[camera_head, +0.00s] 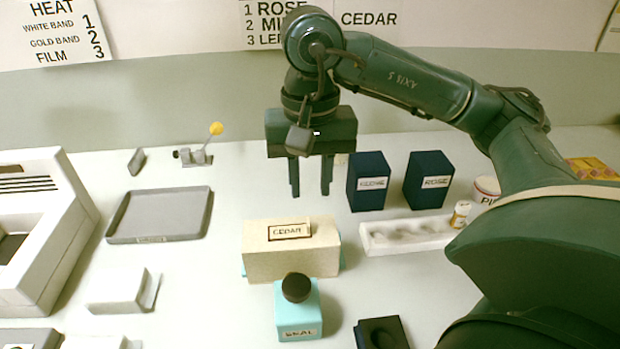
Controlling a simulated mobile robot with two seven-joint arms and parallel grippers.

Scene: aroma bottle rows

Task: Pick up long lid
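A long cream lid-like box (290,262) labelled CEDAR stands at the middle of the table, with teal edges showing at its lower ends. It appears to cover something teal, mostly hidden. My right gripper (310,190) points down above and behind this box, apart from it. Its two fingers are spaced apart with nothing visible between them. My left gripper is not in view.
A teal bottle (299,316) with a dark cap stands just in front of the cream box. Dark blue boxes (369,182) (428,180) and a white holder (405,237) are to the right. A grey tray (160,215), white block (118,291) and white machine (40,225) are left.

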